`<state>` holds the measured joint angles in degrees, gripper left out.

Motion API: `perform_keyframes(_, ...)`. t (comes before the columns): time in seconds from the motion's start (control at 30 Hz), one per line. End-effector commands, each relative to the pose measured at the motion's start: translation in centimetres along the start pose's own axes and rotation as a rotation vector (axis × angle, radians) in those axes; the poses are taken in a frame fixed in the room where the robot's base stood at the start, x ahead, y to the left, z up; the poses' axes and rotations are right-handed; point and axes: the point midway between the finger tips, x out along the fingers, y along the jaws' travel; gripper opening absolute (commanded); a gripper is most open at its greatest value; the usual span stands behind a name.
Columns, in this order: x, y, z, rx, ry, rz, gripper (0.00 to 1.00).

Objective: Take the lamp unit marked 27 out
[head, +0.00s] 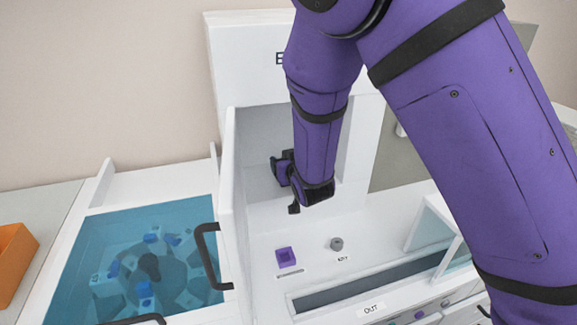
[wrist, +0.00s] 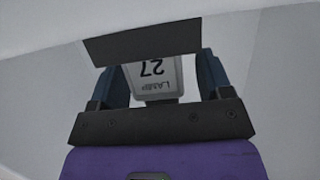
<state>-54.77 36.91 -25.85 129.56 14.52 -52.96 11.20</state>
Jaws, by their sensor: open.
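The lamp unit marked 27 (wrist: 153,74) shows in the wrist view as a pale grey block with dark print, upside down in that picture. It lies between the two blue-grey fingers of my gripper (wrist: 161,72). The fingers are open, and a gap shows on either side of the unit. In the head view my gripper (head: 285,186) is inside a white recessed cabinet (head: 229,175), and I cannot make out the lamp unit there. A dark bar (wrist: 140,44) lies across the unit's upper end in the wrist view.
A purple block (head: 286,257) and a grey knob (head: 336,243) sit on the white deck below my gripper. A slot labelled OUT (head: 371,309) is in front. A blue-covered bin (head: 90,240) with black handles stands left, an orange box (head: 14,262) beyond.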

Motion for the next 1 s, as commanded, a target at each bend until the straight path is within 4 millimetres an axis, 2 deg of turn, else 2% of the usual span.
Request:
perform_keyframes(0.2,0.1,0.0,0.0,0.0,0.0,0.001,0.72)
perform_keyframes(0.4,0.0,0.0,0.0,0.0,0.0,0.001,0.26)
perform_keyframes(0.5,0.0,0.0,0.0,0.0,0.0,0.001,0.08)
perform_keyframes(0.77,0.1,0.1,-0.1,0.0,0.0,0.001,0.08)
perform_keyframes(1.0,0.6,0.4,-1.4,0.001,0.001,0.003,0.08)
